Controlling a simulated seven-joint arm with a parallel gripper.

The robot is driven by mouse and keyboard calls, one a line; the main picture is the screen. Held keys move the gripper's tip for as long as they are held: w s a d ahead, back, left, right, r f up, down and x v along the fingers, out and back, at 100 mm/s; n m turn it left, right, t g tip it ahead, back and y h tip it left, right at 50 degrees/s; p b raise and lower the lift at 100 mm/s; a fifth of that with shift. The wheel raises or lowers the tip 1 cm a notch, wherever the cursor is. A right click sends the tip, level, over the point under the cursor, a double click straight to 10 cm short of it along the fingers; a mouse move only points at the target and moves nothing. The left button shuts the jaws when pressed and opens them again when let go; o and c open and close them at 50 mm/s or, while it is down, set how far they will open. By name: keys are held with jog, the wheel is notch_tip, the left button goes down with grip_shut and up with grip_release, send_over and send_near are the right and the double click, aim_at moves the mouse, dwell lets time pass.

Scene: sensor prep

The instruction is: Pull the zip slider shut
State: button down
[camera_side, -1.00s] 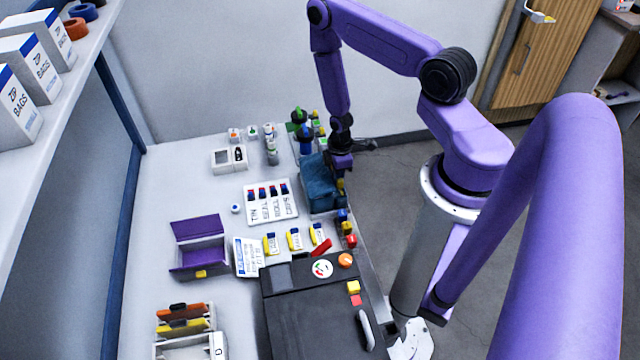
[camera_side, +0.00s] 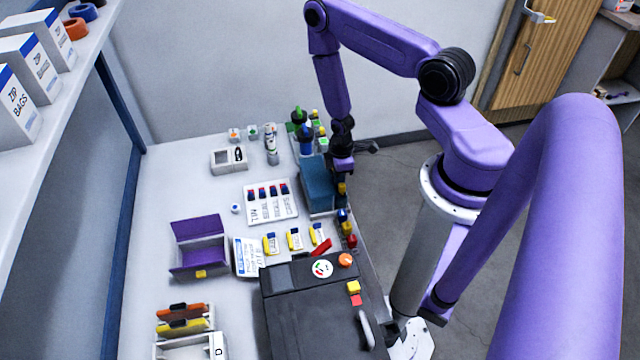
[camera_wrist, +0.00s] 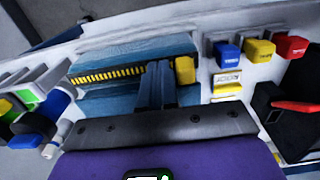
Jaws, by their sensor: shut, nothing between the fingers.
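The blue pouch (camera_side: 318,190) lies at the right edge of the table, and it fills the middle of the wrist view (camera_wrist: 125,52). A row of yellow zip teeth (camera_wrist: 105,75) runs along it between its two blue sides. The yellow slider block (camera_wrist: 185,70) is at the right end of the zip in the wrist view. My gripper (camera_wrist: 155,82) is shut and empty, its fingers over the zip line just left of the slider. I cannot tell whether they touch it. In the side view my gripper (camera_side: 342,166) is beside the pouch, its fingertips unclear.
Yellow, blue and red blocks (camera_wrist: 258,52) stand beyond the slider. A white labelled card tray (camera_side: 270,203) lies left of the pouch. Bottles with coloured caps (camera_side: 300,120) stand behind it. A black machine (camera_side: 315,310) and an open purple box (camera_side: 200,260) are nearer the camera.

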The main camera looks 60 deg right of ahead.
notch_tip(320, 180, up, 7)
dwell(0.8)
jog(key=a+r+n, duration=0.2)
jog(key=a+r, duration=1.3)
jog(key=r, duration=0.3)
jog(key=s+a+r+n, duration=0.1)
jog(key=s+a+r, duration=0.2)
jog(key=s+r, duration=1)
jog(key=s, duration=0.2)
jog(key=shift+s+a+r+n, duration=0.2)
jog(key=shift+s+a+n, duration=0.1)
jog(key=shift+a, duration=0.1)
